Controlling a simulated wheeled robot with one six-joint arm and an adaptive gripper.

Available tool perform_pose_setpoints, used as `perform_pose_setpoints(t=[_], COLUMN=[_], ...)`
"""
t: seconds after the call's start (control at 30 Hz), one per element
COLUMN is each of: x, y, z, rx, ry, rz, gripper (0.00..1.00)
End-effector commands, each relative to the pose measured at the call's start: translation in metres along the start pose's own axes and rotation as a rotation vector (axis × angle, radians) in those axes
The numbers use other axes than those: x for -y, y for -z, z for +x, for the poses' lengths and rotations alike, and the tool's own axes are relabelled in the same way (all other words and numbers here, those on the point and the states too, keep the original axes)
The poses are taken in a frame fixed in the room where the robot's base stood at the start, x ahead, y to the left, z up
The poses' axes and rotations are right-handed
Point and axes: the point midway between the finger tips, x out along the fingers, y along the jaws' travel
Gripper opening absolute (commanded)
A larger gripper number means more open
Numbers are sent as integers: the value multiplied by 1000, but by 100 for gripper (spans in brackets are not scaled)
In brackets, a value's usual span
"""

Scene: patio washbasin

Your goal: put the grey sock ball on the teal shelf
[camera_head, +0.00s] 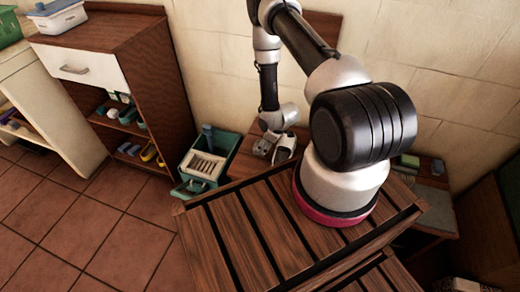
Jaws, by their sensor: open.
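A teal open unit (228,142) stands on the floor against the wall, right of the brown cabinet. It holds a pale ribbed piece, and it is the only clearly teal furniture in view. My gripper (271,157) hangs low by the wall, just right of the teal unit and apart from it, over a brown wooden surface. Its jaws are open, small and partly turned away. I cannot make out the grey sock ball for certain; greyish shapes at the gripper are too small to tell from its fingers.
The brown cabinet (163,75) has a white drawer (72,68) and shelves with small coloured items. A blue-and-white container (58,17) stands on top. A low surface at right bears a green item (408,161). The tiled floor (80,215) at front left is clear.

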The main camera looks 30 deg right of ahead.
Motion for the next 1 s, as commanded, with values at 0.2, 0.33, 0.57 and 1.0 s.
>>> perform_pose_setpoints(t=[0.2, 0.33, 0.57, 1.0], x=[4, 5, 4, 4], y=[4, 5, 6, 6], z=[30, 50, 60, 59], rx=[1, 2, 1, 1], ry=[1, 0, 0, 0], rz=[0, 1, 2, 2], gripper=[89, 89, 89, 38])
